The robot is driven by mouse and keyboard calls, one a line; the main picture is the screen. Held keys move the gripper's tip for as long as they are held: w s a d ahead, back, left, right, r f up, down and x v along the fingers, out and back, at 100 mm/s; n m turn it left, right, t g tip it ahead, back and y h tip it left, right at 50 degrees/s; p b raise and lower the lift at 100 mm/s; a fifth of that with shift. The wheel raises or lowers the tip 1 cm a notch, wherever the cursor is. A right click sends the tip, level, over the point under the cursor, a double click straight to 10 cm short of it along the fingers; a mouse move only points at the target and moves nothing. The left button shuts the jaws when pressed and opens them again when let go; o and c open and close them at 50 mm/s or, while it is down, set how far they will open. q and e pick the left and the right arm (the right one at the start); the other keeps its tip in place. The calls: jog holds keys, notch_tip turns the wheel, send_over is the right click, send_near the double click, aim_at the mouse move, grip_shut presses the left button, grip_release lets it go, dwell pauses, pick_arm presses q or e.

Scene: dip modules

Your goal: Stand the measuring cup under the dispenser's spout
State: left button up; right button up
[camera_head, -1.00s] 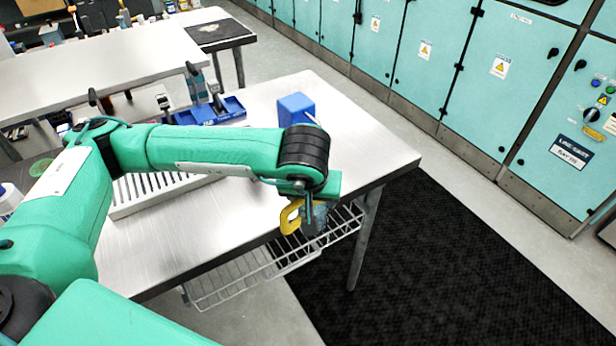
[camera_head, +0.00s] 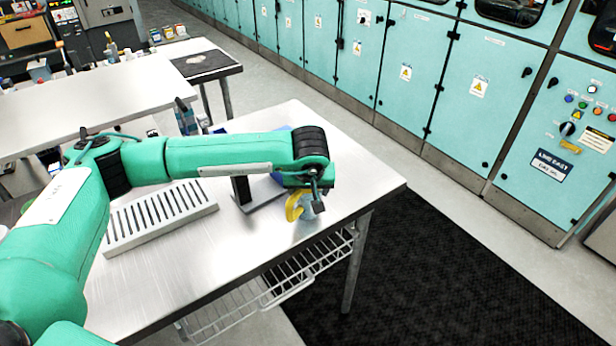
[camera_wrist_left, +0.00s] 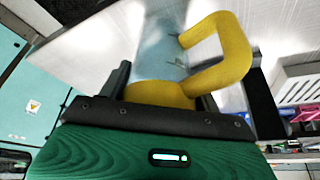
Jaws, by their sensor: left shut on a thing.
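The measuring cup (camera_head: 307,211) has a clear bluish body and a yellow handle (camera_head: 293,207). My left gripper (camera_head: 316,196) is shut on it near the table's right front edge. In the left wrist view the cup's clear body (camera_wrist_left: 160,45) and yellow end (camera_wrist_left: 160,95) show between the fingers (camera_wrist_left: 165,92), with the handle to the right. A dark upright post on a grey foot (camera_head: 262,198), perhaps the dispenser's stand, is left of the cup. My left forearm hides its top, so I cannot see a spout. My right gripper is out of view.
A slatted grey tray (camera_head: 160,216) lies on the metal table (camera_head: 225,258), left of the post. A blue object (camera_head: 279,177) is mostly hidden behind my arm. A wire shelf (camera_head: 300,270) hangs below the table. The table's front left area is clear.

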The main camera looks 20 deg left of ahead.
pick_arm(q)
jog(key=w, duration=0.2)
jog(key=w+a+p, duration=0.1)
jog(key=shift+w+a+r, duration=0.15)
jog(key=shift+w, duration=0.25)
jog(key=shift+f+p, duration=0.35)
jog(key=shift+p, duration=0.2)
jog(key=shift+s, duration=0.1)
jog(key=shift+f, duration=0.2)
jog(key=o, duration=1)
jog(key=shift+o, duration=0.2)
jog(key=shift+r, duration=0.15)
